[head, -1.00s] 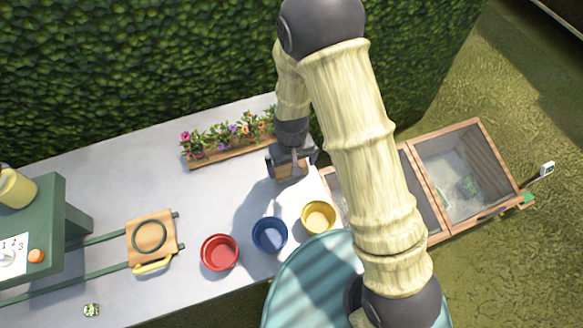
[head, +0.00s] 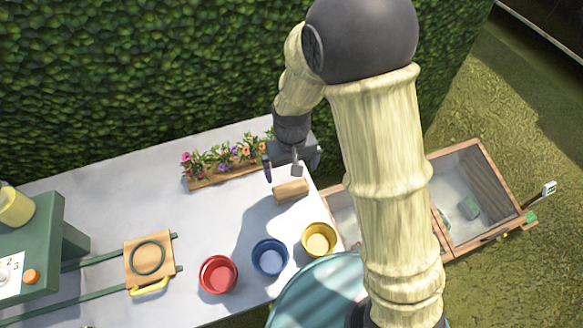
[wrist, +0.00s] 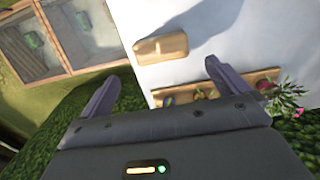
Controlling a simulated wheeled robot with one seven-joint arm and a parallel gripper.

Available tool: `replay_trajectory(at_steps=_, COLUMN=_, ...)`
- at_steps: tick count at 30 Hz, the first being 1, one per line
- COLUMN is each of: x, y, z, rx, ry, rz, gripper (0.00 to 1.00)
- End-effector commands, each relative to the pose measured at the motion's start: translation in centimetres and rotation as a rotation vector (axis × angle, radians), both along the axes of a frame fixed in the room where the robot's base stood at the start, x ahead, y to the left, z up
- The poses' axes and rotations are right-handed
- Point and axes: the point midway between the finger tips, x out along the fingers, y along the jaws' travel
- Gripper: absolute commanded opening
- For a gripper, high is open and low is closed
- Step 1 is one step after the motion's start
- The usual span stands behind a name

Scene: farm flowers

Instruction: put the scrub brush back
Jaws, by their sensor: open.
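The scrub brush (head: 291,190), a tan wooden block, lies on the grey table near its right end, in front of the flower planter. It also shows in the wrist view (wrist: 161,48), beyond my fingertips, with a raised grip on top. My gripper (head: 292,172) is open and empty. It hangs above and just behind the brush, apart from it. In the wrist view the two fingers (wrist: 162,78) are spread wide with nothing between them.
A wooden flower planter (head: 222,180) stands along the table's back edge, close to my gripper. Red (head: 218,274), blue (head: 270,257) and yellow (head: 319,239) bowls stand at the front. A wooden two-part box (head: 488,176) with glass panes adjoins the right end.

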Motion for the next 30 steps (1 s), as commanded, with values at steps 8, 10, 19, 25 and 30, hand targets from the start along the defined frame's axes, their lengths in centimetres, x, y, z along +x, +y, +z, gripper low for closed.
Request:
replay_trajectory(at_steps=8, x=0.0, y=0.1, z=0.0, rx=0.0, ry=0.0, rz=0.002, gripper=1.0)
replay_trajectory(at_steps=10, x=-0.1, y=0.1, z=0.0, rx=0.0, ry=0.0, rz=0.003, gripper=1.0)
replay_trajectory(at_steps=19, x=0.1, y=-4.0, z=2.3, rx=0.023, ry=-0.037, rz=-0.084, gripper=1.0)
replay_trajectory(at_steps=25, x=-1.6, y=-11.8, z=6.2, rx=0.052, ry=-0.116, rz=-0.252, gripper=1.0)
replay_trajectory(at_steps=30, x=-4.4, y=-17.4, z=8.4, rx=0.057, ry=-0.191, rz=-0.384, gripper=1.0)
